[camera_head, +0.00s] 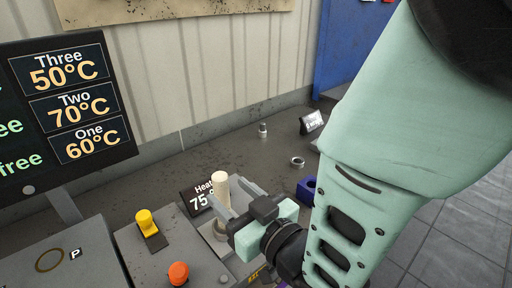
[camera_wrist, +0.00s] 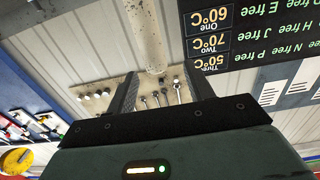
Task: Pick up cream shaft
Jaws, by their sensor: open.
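The cream shaft (camera_head: 220,187) stands upright in a grey holder on the bench in the head view. In the wrist view, which is upside down, the cream shaft (camera_wrist: 147,35) comes down from the top edge and ends near the gap between the fingers. My gripper (camera_head: 230,196) is open, with its two fingers level with the shaft, one on each side. The fingers also show in the wrist view (camera_wrist: 160,80), with clear gaps beside the shaft. I cannot tell how deep the shaft sits between them. Its lower end is hidden in the holder.
A small heat sign (camera_head: 197,196) stands just left of the shaft. A yellow button (camera_head: 147,223) and an orange button (camera_head: 178,273) sit on grey boxes. A metal ring (camera_head: 297,162), a small metal cylinder (camera_head: 262,130) and a blue block (camera_head: 307,188) lie behind. A temperature board (camera_head: 68,105) stands left.

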